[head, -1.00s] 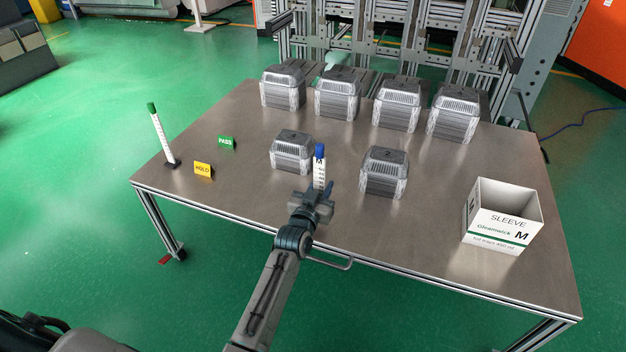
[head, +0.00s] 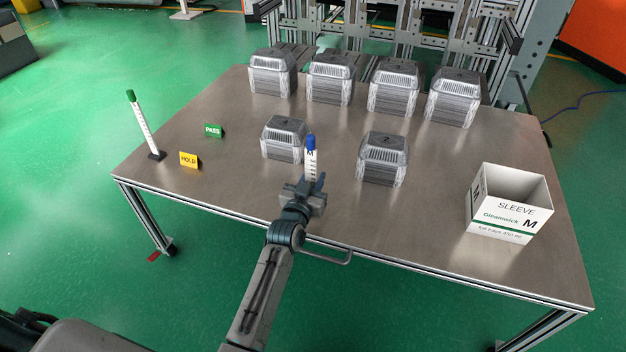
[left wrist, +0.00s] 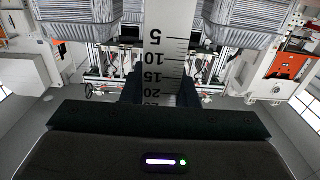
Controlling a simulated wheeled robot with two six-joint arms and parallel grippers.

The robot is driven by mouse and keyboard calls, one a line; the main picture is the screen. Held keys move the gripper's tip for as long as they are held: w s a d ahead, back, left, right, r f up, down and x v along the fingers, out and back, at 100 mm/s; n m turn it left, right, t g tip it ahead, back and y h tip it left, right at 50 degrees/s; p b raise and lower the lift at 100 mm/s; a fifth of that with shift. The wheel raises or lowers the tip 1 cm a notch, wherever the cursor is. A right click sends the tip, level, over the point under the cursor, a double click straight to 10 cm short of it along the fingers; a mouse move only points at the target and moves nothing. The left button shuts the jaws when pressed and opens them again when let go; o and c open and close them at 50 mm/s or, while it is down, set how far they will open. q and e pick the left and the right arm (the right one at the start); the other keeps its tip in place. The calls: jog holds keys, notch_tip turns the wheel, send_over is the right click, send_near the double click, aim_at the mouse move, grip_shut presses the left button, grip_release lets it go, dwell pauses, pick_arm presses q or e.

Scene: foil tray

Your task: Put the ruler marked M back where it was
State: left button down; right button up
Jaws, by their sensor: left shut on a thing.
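The ruler with the blue top (head: 310,158) stands upright in my left gripper (head: 308,186), near the front of the table. My left gripper is shut on it. In the left wrist view the white ruler (left wrist: 166,45) runs between the dark fingers (left wrist: 160,90), with the marks 5, 10, 15 and 20 showing. Its lower end is hidden by the gripper in the head view. A second ruler with a green top (head: 140,125) stands in a dark base (head: 157,156) at the table's left edge. My right gripper is not in view.
Several stacks of foil trays (head: 330,80) stand along the back; two more (head: 283,138), (head: 382,158) stand nearer. A green PASS sign (head: 214,131) and yellow HOLD sign (head: 189,160) are at left. A white SLEEVE box marked M (head: 508,207) stands at right.

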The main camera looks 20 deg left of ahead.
pick_arm(q)
jog(key=shift+f, duration=0.1)
jog(key=c, duration=1.1)
grip_release()
jog(key=s+a+f+g, duration=0.1)
jog(key=s+f+g, duration=0.1)
jog(key=s, duration=1)
jog(key=s+a+f+g, duration=0.2)
jog(key=s+g, duration=0.3)
jog(key=s, duration=0.8)
jog(key=s+a+f+g+b, duration=0.1)
jog(key=s+f+g, duration=0.2)
jog(key=s, duration=0.9)
jog(key=shift+s+a, duration=0.2)
jog(key=shift+s, duration=0.2)
